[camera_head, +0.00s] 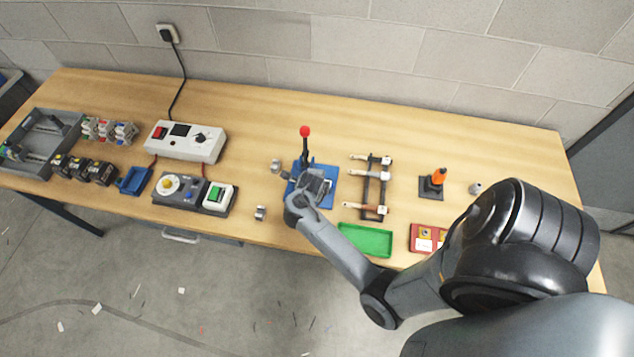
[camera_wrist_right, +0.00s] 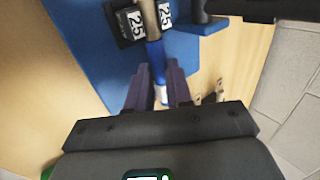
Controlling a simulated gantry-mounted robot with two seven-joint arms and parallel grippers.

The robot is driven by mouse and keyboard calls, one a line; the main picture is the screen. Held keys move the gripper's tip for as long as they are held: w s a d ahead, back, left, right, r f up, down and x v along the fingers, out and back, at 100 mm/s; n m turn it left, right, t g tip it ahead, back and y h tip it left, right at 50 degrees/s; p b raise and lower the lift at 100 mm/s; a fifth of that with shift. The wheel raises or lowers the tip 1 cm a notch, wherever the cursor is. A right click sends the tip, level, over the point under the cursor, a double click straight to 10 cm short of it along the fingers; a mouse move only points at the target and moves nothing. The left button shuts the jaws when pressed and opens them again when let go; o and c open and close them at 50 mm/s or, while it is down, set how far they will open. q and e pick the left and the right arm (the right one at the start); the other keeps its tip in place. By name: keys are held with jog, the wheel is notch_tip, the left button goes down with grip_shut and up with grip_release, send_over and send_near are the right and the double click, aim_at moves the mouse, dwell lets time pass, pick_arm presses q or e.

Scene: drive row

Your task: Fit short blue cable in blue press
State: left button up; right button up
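The blue press (camera_head: 325,188) stands mid-table, with a lever topped by a red knob. My right gripper (camera_head: 308,190) is over it and hides part of it. In the right wrist view, the short blue cable (camera_wrist_right: 155,62) runs between the fingers of my right gripper (camera_wrist_right: 158,80), which look shut on it near its pale end. The cable's far end is a brownish metal piece (camera_wrist_right: 149,18). It lies between two black dies (camera_wrist_right: 131,22) marked 25 on the blue press (camera_wrist_right: 90,50). Whether the dies touch it is hard to tell. My left gripper is out of view.
A dark rack (camera_head: 374,188) stands right of the press, with a green tray (camera_head: 366,240) and a red tray (camera_head: 425,240) in front. A control unit (camera_head: 185,190) and a grey power box (camera_head: 186,141) stand left. The back right of the table is clear.

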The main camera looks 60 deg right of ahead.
jog(key=o, duration=0.5)
jog(key=shift+c, duration=0.2)
